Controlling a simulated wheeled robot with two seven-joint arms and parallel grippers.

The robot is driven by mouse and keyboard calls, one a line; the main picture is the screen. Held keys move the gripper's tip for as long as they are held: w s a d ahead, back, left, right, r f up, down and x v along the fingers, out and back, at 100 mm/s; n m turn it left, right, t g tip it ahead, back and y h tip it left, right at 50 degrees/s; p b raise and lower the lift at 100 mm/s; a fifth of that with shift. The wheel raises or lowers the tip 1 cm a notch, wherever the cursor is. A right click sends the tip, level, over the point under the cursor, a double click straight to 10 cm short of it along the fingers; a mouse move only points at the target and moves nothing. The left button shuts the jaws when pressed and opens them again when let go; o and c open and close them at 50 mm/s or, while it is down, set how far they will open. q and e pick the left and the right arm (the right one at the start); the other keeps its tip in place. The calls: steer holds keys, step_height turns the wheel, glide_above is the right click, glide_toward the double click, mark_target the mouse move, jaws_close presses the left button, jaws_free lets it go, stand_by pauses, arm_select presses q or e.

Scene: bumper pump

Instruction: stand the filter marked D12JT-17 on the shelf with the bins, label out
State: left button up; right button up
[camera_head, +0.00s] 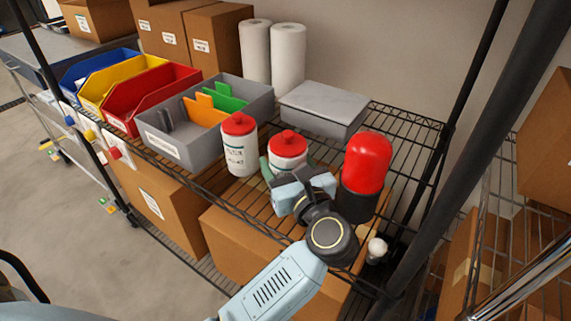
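A white filter with a red cap and a label ending in what looks like 42 (240,158) stands on the wire shelf (408,135), beside the grey bin.
Blue (92,68), yellow (125,80), red (152,95) and grey (190,140) bins line the shelf to the left. A red and black cylinder (366,165) stands close right of the gripper. A lidded grey box (322,108) and white rolls (288,58) are behind.

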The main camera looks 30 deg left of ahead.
arm_select(q)
steer(key=o, duration=1.1)
steer(key=shift+f, duration=0.1)
arm_select(e)
steer(key=shift+a+r, duration=0.1)
steer(key=shift+r, duration=0.2)
arm_select(q)
steer(key=shift+s+d+r, duration=0.1)
steer(key=shift+r, duration=0.1)
steer(key=v, duration=0.6)
steer(key=shift+p, duration=0.35)
steer(key=shift+s+d, duration=0.2)
steer(key=shift+d, duration=0.05)
steer(key=shift+s+d, duration=0.2)
arm_select(e)
steer(key=shift+d+f, duration=0.3)
steer(key=shift+f, duration=0.25)
steer(key=shift+d+f, duration=0.25)
steer(key=shift+f, duration=0.25)
